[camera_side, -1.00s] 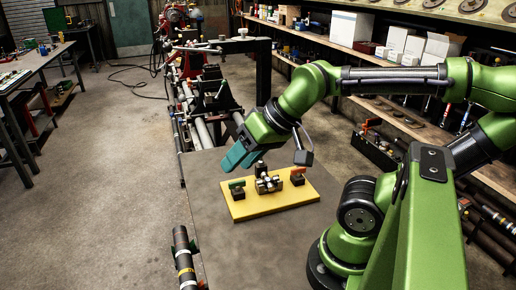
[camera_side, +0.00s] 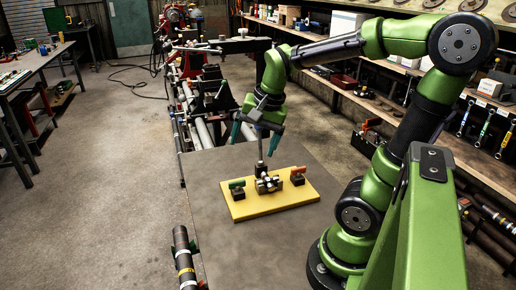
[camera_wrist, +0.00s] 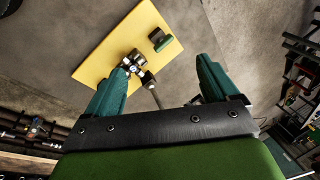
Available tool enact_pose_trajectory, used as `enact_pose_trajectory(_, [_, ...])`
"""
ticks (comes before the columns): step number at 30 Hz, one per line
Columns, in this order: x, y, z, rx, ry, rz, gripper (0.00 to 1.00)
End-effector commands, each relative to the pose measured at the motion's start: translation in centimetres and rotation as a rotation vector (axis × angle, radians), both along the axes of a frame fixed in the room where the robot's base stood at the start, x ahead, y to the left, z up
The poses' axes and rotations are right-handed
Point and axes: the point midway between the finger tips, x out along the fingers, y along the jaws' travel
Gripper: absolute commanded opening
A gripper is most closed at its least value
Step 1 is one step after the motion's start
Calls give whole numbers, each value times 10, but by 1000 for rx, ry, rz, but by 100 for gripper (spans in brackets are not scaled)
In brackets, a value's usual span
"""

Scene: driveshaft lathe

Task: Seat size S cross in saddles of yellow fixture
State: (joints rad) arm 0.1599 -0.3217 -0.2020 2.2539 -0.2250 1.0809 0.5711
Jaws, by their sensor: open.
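The yellow fixture (camera_side: 255,210) lies flat on the grey table and shows in part in the wrist view (camera_wrist: 98,69). A small shiny metal cross (camera_side: 267,184) is at its middle, between a green-handled block and a red-handled block. The cross also shows in the wrist view (camera_wrist: 132,62), close to the left fingertip. I cannot tell whether it rests fully in the saddles. My gripper (camera_side: 256,142), with teal fingers, points down above the fixture, fingers wide apart and nothing between them. The gap also shows in the wrist view (camera_wrist: 161,68).
The green-handled block (camera_side: 237,190) and the red-handled block (camera_side: 298,177) stand on the fixture. A thin grey rod (camera_side: 261,150) stands between my gripper and the fixture. A dark shaft (camera_side: 183,258) lies at the front left. The table front is clear.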

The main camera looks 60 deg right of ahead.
Motion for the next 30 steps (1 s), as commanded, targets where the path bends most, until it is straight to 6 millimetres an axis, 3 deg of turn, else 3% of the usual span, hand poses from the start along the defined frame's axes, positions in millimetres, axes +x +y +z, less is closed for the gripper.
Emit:
enact_pose_trajectory(1, [0, -21, -5, 29, 57, -176, 87])
enact_pose_trajectory(3, [-2, -44, -8, 59, 115, -417, 87])
enact_pose_trajectory(6, [-7, -67, -8, 83, 166, -710, 87])
enact_pose_trajectory(12, [-13, -77, -2, 117, 180, -1034, 87])
enact_pose_trajectory(17, [-14, -77, -10, 131, 184, -1095, 87])
enact_pose_trajectory(30, [-8, -82, -99, 131, 187, -1094, 87])
